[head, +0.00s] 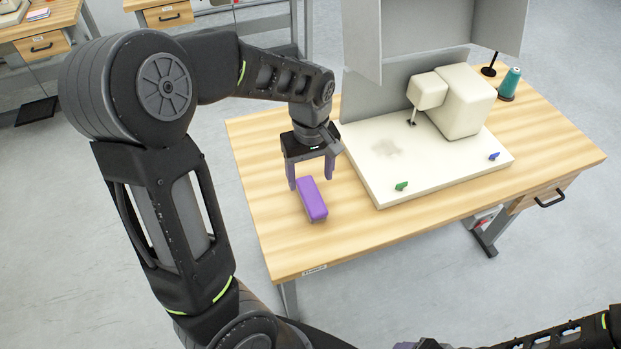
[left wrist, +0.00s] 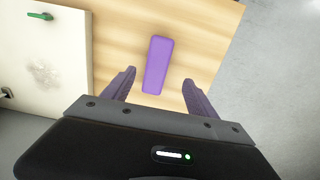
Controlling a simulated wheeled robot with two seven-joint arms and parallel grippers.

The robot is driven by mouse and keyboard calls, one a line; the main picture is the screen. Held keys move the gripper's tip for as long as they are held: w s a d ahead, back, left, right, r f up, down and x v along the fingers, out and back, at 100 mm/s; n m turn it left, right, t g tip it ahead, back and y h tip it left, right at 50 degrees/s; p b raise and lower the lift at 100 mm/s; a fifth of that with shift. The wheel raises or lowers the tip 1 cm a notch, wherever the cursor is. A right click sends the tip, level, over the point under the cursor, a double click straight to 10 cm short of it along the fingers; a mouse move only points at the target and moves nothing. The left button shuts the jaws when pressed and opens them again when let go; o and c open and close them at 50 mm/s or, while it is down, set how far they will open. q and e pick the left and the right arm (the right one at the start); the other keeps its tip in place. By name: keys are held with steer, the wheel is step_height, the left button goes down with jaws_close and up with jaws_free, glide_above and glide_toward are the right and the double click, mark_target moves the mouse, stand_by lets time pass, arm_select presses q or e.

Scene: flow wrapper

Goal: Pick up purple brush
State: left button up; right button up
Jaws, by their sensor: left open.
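The purple brush (head: 312,199) is a plain purple block lying on the wooden table, left of the white machine base in the head view. It also shows in the left wrist view (left wrist: 157,65), ahead of the fingers and roughly in line with the gap between them. My left gripper (head: 311,182) is open, with its two purple fingers pointing down at the far end of the brush. In the left wrist view its fingers (left wrist: 158,88) stand apart on either side, with nothing gripped. Of my right arm only a part shows at the bottom right; whether its jaws are open is not visible.
The white machine base (head: 420,165) carries a cream machine head (head: 462,95), a green piece (head: 401,186) and a blue piece (head: 494,156). A grey panel stands behind. A teal spool (head: 510,82) is at the back right. The table front (head: 400,232) is clear.

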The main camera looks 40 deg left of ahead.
mark_target(312, 194)
arm_select(q)
steer(key=shift+w+a, duration=0.3)
steer(key=shift+w, duration=0.15)
steer(key=shift+s+d+r, duration=0.15)
steer(key=shift+s, duration=0.05)
steer(key=shift+f, duration=1.4)
steer(key=f, duration=0.5)
steer(key=shift+w+f+p, duration=0.1)
steer(key=shift+w+p, duration=0.1)
steer(key=shift+p, duration=0.15)
jaws_close()
